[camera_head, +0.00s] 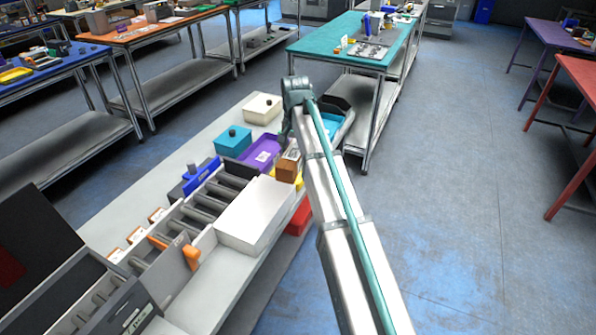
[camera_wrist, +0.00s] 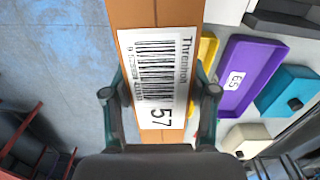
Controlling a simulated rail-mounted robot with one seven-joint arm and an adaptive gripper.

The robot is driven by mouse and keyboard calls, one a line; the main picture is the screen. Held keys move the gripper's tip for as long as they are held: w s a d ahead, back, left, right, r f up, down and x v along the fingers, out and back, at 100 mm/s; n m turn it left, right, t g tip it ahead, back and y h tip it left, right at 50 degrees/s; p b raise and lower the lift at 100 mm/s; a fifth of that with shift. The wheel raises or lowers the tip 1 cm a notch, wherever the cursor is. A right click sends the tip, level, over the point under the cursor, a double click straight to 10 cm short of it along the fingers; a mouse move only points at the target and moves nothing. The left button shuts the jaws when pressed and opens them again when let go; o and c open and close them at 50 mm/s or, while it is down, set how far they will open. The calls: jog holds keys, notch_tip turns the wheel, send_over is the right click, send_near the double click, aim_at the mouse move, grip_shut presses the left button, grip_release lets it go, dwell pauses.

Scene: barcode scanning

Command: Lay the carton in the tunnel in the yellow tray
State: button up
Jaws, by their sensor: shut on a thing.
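The brown carton, with a white barcode label reading 57, fills the top middle of the wrist view (camera_wrist: 155,18) and shows in the head view (camera_head: 286,171). My gripper (camera_wrist: 160,92) is shut on it, one finger at each side, with the label facing the wrist camera. The yellow tray (camera_wrist: 208,48) is partly hidden behind the carton in the wrist view. In the head view only a small part of the yellow tray (camera_head: 299,183) shows beside the carton and my arm. The white tunnel housing (camera_head: 255,213) stands nearby on the bench; the carton is outside it.
A purple tray (camera_head: 262,153) marked 65 in the wrist view lies beside the yellow one. Teal (camera_head: 233,141) and cream (camera_head: 262,108) boxes stand farther along the bench. A red tray (camera_head: 300,216) is near the housing. Rollers (camera_head: 205,203) lie left of it.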

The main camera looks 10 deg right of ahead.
jog(key=shift+m, duration=0.6)
jog(key=shift+w+d+f, duration=0.1)
jog(key=shift+w, duration=0.3)
jog(key=w+f, duration=0.1)
jog(key=w, duration=0.1)
jog(key=w+d+f+p, duration=0.1)
jog(key=w, duration=0.2)
jog(key=w+d+f+p, duration=0.1)
jog(key=w, duration=0.2)
jog(key=shift+w+f, duration=0.1)
jog(key=shift+f, duration=0.15)
jog(key=w+f, duration=0.1)
jog(key=w+f+p, duration=0.1)
jog(key=f, duration=0.1)
jog(key=w+f, duration=0.1)
jog(key=shift+w+d+f+p, duration=0.2)
jog(key=shift+d+f+p, duration=0.15)
jog(key=shift+d+p, duration=0.05)
jog(key=shift+w+d+f+p, duration=0.15)
jog(key=shift+w+f+p, duration=0.2)
jog(key=shift+w+f, duration=0.4)
jog(key=shift+s+f+p, duration=0.15)
jog(key=shift+f+p, duration=0.15)
jog(key=shift+f, duration=0.5)
jog(key=shift+s+f+p, duration=0.1)
jog(key=shift+f+p, duration=0.2)
jog(key=shift+f, duration=0.45)
jog(key=shift+f, duration=0.1)
jog(key=o, duration=1.6)
